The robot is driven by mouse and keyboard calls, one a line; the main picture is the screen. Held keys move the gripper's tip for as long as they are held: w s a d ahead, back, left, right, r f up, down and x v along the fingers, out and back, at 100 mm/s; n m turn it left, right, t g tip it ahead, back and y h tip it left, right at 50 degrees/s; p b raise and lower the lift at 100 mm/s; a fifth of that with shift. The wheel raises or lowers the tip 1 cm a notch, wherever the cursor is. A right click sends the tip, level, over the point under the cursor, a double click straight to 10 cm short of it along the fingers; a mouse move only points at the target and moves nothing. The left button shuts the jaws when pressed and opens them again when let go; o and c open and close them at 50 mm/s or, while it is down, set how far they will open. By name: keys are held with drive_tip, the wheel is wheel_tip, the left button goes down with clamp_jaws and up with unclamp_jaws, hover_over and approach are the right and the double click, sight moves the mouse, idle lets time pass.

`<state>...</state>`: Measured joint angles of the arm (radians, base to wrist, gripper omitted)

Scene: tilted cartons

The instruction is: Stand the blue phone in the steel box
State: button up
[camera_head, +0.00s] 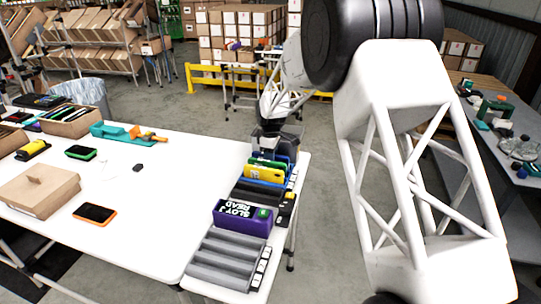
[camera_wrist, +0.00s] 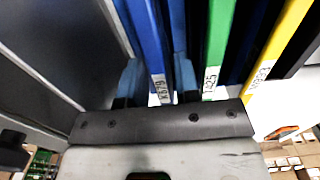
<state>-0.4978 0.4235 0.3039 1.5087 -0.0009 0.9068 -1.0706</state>
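The blue phone (camera_wrist: 150,45) stands on edge with a white number label, between my gripper's two bluish fingers in the wrist view. My gripper (camera_wrist: 158,75) reaches down around it; a thin dark gap seems to show on its right side, and I cannot tell if both fingers press on it. In the head view my gripper (camera_head: 270,147) is at the far end of the row of cartons, and the blue phone is mostly hidden there. A grey, steel-coloured box (camera_head: 222,262) with several slanted compartments sits at the near end of the row; its compartments look empty.
A green phone (camera_wrist: 216,45) and a yellow phone (camera_wrist: 283,45) stand beside the blue one. A purple box (camera_head: 242,218) and a black box (camera_head: 254,193) lie between them and the grey box. A cardboard box (camera_head: 40,190) and an orange-edged phone (camera_head: 95,213) lie on the white table.

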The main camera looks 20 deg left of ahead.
drive_tip(key=shift+o, duration=0.8)
drive_tip(key=shift+f, duration=0.15)
drive_tip(key=shift+r, duration=3.9)
